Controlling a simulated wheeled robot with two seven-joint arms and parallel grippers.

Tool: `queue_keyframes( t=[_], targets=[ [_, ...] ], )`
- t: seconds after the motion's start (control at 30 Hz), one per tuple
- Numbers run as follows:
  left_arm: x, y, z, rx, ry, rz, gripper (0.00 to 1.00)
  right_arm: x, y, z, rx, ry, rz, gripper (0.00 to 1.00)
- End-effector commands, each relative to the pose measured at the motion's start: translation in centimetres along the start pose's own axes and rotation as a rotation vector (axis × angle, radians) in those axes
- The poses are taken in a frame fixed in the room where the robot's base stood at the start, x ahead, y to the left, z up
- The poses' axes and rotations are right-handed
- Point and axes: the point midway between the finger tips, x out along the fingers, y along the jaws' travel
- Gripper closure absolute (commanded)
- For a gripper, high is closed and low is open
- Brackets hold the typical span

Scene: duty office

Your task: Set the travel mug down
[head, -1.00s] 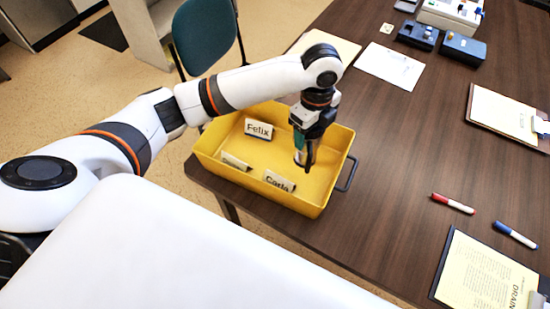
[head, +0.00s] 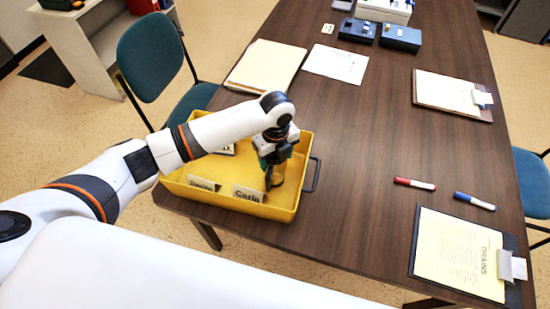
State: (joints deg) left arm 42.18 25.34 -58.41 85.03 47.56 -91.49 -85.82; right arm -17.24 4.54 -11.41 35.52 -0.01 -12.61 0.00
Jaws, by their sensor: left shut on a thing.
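My left gripper (head: 270,182) points down inside the yellow tray (head: 283,212), near its right end. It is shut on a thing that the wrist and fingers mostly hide. A teal patch (head: 262,160) shows beside the fingers; I take it to be part of the travel mug, but its full shape and whether it touches the tray floor cannot be told. Name cards stand in the tray: one reading Carla (head: 248,193) just left of the fingers, another (head: 201,184) at the front left, and a third (head: 226,150) partly behind my arm. My right gripper is not in view.
The tray stands at the corner of the dark table (head: 365,160), its dark handle (head: 313,175) to the right. A red marker (head: 415,184), a blue marker (head: 474,201) and clipboards (head: 455,250) lie further right. Papers (head: 266,66) lie behind. The table's middle is clear.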

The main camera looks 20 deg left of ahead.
Motion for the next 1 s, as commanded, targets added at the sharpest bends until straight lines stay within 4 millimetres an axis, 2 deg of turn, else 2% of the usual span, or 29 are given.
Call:
queue_keyframes(
  t=[0.1, 0.47, 0.5, 0.6, 0.87, 1.0],
  targets=[
    [1.4, 0.0, 0.0, 0.0, 0.0, 0.001, 0.79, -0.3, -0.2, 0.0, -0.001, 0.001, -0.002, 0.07],
    [1.9, 0.1, 0.0, 0.001, 0.001, 0.002, 0.79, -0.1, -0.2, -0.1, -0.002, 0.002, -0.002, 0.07],
    [1.8, 0.0, 0.0, 0.001, 0.001, 0.001, 0.27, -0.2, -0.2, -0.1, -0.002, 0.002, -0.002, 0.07],
    [1.8, 0.0, 0.0, 0.001, 0.001, 0.001, 0.11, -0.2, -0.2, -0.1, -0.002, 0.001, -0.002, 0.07],
    [1.8, 0.0, 0.0, 0.0, 0.001, 0.001, 0.11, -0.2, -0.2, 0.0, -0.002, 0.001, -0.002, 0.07],
    [0.9, 0.1, -0.1, 0.0, 0.002, 0.003, 0.11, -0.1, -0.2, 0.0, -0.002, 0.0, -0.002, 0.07]
  ],
)
